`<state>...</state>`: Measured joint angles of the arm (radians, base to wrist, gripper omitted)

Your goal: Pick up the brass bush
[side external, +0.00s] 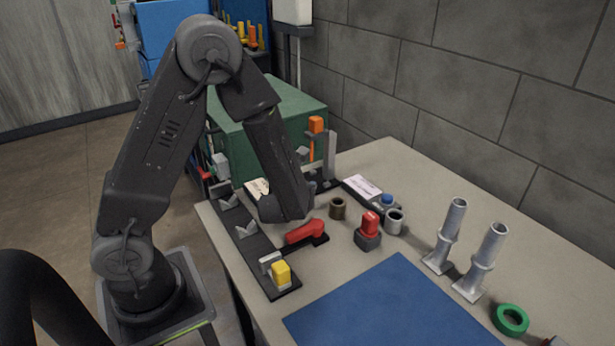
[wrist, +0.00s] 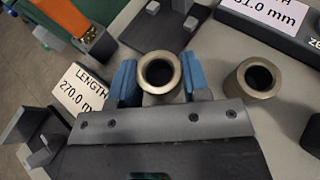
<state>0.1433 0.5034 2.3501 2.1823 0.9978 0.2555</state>
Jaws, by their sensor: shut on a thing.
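My gripper (wrist: 158,80) has blue fingers, shut on a dull brass-coloured bush (wrist: 158,72). The bush's round open end faces the wrist camera, with one finger on each side. In the side external view my gripper points down over the left part of the table, and the held bush is hidden there. A second, similar brownish bush (wrist: 259,77) stands apart to the right of my gripper, and it also shows in the side external view (side external: 338,208). I cannot tell if the held bush touches the table.
A silver bush (side external: 394,223), a red-topped block (side external: 369,230) and a red-handled clamp (side external: 306,232) are near my gripper. A length display (wrist: 270,20) and a length card (wrist: 80,98) lie close by. Two metal posts (side external: 450,235) (side external: 482,262) stand right. The blue mat (side external: 390,310) is clear.

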